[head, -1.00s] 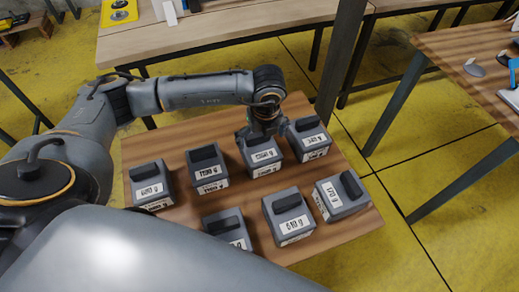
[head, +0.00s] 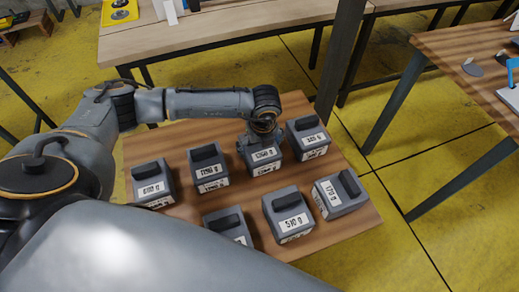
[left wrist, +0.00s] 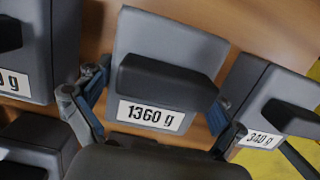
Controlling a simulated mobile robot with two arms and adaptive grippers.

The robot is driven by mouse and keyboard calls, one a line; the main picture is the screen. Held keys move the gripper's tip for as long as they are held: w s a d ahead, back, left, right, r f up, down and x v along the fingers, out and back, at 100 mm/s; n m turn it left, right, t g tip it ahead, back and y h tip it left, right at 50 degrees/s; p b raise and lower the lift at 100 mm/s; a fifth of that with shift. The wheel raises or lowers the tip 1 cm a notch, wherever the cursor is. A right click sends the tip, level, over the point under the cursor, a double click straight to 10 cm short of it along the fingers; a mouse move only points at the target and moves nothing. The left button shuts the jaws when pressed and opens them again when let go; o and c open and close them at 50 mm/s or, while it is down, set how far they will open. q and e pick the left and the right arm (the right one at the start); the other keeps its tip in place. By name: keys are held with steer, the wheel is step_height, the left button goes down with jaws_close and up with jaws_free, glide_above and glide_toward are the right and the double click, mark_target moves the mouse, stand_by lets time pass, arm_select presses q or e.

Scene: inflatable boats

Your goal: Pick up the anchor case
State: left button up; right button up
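Several grey cases with dark handles and white gram labels stand on a brown wooden table (head: 345,232). No label in view reads "anchor". My left gripper (head: 262,138) is low over the case marked 1360 g (head: 263,160) in the back row. In the left wrist view its two fingers (left wrist: 160,112) are spread on either side of that case's dark handle (left wrist: 165,82). The gripper is open; I cannot tell whether a finger touches the case. The case rests on the table. My right gripper is not in view.
The 340 g case (head: 308,140) stands close to the right and another case (head: 209,168) close to the left. More cases, such as the 170 g one (head: 341,195), fill the front row. A dark post (head: 340,60) rises behind the table.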

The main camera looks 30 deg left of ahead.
arm_select(q)
steer(key=c, duration=0.3)
steer(key=shift+w+r, duration=0.15)
steer(key=shift+c, duration=0.6)
steer(key=shift+r, duration=0.1)
